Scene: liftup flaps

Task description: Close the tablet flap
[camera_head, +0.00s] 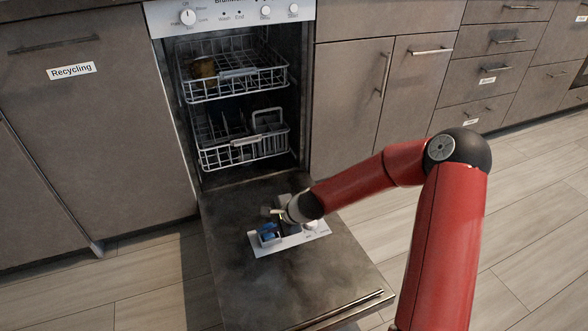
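The tablet dispenser is a white panel (262,249) set in the inner face of the open dishwasher door (235,275). Something blue (268,233) shows at its left part; I cannot tell whether it is a tablet or part of the compartment. The flap itself is too small and too covered to make out clearly. My gripper (272,213) is just above the far left side of the panel. Its fingers are tiny here, so I cannot tell whether they are open or touch the flap. My wrist hides part of the panel's far edge.
The dishwasher door lies folded down, with a bar handle (345,312) along its near edge. Two wire racks, the upper (237,73) and the lower (245,143), are inside. Cabinets (345,110) flank the machine. Wooden floor (530,250) is clear at the right.

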